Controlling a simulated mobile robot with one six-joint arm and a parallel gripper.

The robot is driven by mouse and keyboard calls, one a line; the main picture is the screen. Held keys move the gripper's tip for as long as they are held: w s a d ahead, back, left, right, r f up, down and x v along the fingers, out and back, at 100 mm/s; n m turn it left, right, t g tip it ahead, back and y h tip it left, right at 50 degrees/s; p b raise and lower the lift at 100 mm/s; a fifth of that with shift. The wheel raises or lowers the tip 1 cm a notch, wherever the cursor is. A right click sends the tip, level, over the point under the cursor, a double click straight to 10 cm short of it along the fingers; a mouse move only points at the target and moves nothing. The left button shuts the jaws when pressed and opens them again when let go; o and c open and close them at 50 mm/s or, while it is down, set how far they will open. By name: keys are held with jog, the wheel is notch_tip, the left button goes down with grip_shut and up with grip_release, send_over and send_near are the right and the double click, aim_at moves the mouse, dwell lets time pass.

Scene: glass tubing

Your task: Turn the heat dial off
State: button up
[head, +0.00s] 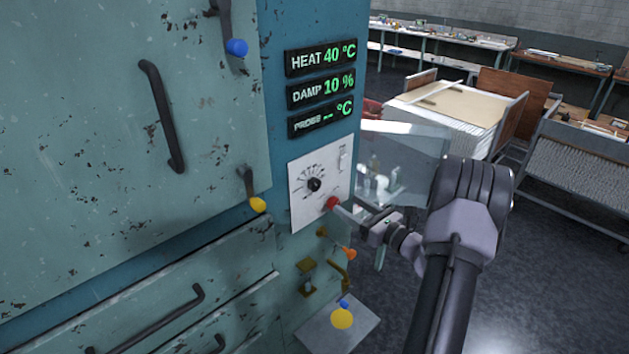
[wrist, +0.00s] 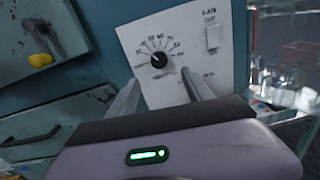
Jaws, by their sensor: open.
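The heat dial (head: 314,184) is a black round knob on a white panel (head: 299,208) with a numbered scale around its upper side. It also shows in the wrist view (wrist: 159,60); its exact setting is too small to read surely. The display above (head: 321,58) reads HEAT 40 °C. My gripper (head: 358,215) is in front of the panel, to the lower right of the dial in the head view. In the wrist view my gripper (wrist: 160,77) is open and empty, its fingers on either side below the dial, apart from it.
A red knob (head: 332,203) sits at the panel's lower edge, near my gripper. A fan switch (head: 343,159) is at its upper right. Yellow and orange-tipped handles (head: 347,253) stick out below. A yellow-tipped latch (head: 257,204) is at left. Glassware (head: 376,180) stands behind the cabinet's right side.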

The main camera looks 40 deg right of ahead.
aim_at(317, 186)
jog(key=w, duration=0.8)
jog(key=w+a, duration=0.1)
jog(key=w, duration=0.3)
jog(key=shift+w+a, duration=0.1)
jog(key=shift+w, duration=0.2)
grip_shut()
jog(key=shift+f, duration=0.1)
jog(key=shift+n, duration=0.3)
